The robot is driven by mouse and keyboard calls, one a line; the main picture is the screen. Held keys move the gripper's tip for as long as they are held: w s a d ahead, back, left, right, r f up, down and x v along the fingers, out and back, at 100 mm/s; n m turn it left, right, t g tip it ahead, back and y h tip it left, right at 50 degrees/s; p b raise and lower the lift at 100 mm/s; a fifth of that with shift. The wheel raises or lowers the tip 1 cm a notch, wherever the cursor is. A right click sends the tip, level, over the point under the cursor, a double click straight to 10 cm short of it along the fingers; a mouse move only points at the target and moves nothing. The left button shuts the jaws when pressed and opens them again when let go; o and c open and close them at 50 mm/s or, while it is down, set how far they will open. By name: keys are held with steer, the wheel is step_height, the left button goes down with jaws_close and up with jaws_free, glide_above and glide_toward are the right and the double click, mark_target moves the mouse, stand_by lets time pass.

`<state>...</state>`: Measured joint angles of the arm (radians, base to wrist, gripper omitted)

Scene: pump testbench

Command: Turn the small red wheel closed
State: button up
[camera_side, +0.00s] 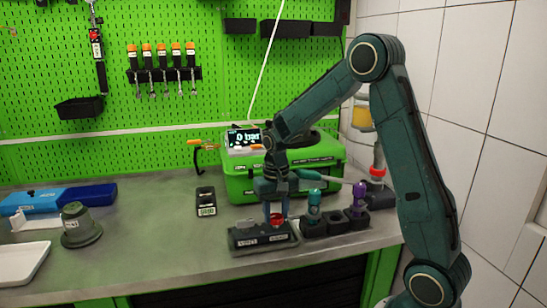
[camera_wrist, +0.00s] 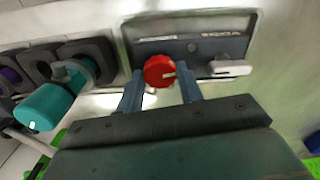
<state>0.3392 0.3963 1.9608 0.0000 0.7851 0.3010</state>
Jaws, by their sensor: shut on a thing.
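The small red wheel (camera_side: 277,219) sits on a dark grey valve block (camera_side: 245,240) near the front of the bench. In the wrist view the red wheel (camera_wrist: 159,71) is round with a pale mark on its right side. My gripper (camera_side: 276,212) points down over the block. In the wrist view its two blue fingers (camera_wrist: 162,85) stand on either side of the wheel and are shut on it. A white lever (camera_wrist: 230,68) is on the same block, to the right of the wheel in the wrist view.
A green pump case (camera_side: 238,185) with a display reading "0 bar" stands behind. A grey-green knobbed part (camera_side: 79,226) is at left. The bench middle is mostly clear.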

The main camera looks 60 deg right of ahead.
mark_target(276, 216)
steer(key=shift+m, duration=0.8)
steer(key=o, duration=1)
steer(key=shift+r, duration=0.15)
step_height(276, 216, up, 14)
steer(key=shift+f, duration=0.2)
